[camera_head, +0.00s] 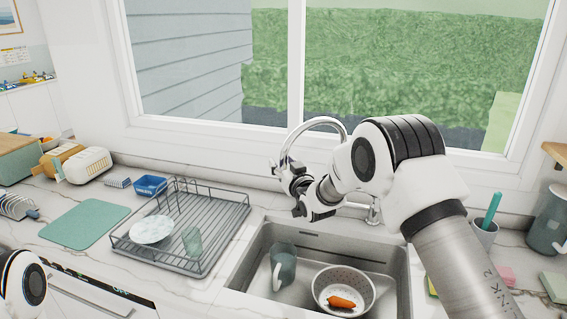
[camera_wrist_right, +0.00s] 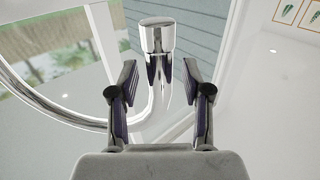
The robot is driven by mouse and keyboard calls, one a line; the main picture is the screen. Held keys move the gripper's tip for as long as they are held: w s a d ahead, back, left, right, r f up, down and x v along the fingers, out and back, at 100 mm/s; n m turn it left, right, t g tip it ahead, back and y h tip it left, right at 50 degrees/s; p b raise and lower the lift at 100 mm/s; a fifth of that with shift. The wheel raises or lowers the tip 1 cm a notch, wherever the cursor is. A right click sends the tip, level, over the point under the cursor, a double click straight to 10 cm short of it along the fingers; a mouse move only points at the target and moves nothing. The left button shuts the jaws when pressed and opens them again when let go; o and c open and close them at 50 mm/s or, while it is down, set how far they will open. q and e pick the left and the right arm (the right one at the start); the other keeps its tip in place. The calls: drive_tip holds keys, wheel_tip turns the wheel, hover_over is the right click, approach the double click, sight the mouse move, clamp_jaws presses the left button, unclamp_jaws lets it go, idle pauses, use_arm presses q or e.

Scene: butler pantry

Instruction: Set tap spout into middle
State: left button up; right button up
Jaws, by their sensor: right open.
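The chrome tap (camera_head: 318,122) rises behind the sink (camera_head: 238,281) as a tall arched spout, and its outlet end hangs at the left, beside my right gripper (camera_head: 297,187). In the right wrist view the spout end (camera_wrist_right: 157,38) shows between the two fingertips of my open right gripper (camera_wrist_right: 160,66), with a gap on each side. The curved pipe runs off to the left there. My arm and gripper hide part of the tap in the head view. My left gripper is out of view; only a piece of my left arm shows at the lower left.
A mug (camera_head: 284,268) and a colander (camera_head: 320,292) with a carrot (camera_head: 341,302) are in the sink. A drying rack (camera_head: 228,222) with a plate (camera_head: 151,230) and a glass (camera_head: 192,243) stands left of it. A cup (camera_head: 484,232) with a teal-handled tool stands at the right.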

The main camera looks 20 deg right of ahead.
drive_tip(key=shift+s, duration=0.1)
drive_tip(key=shift+c, duration=0.8)
clamp_jaws()
drive_tip(key=shift+s+d+f+y, duration=0.15)
drive_tip(key=shift+s+y, duration=0.15)
drive_tip(key=shift+s, duration=0.05)
drive_tip(key=s+d+n+g+y, duration=0.2)
drive_tip(key=s+d+n+y, duration=0.2)
drive_tip(key=s+d, duration=0.5)
drive_tip(key=shift+s+n+y, duration=0.4)
drive_tip(key=shift+s+y, duration=0.9)
drive_tip(key=shift+s, duration=0.1)
drive_tip(key=shift+r, duration=0.2)
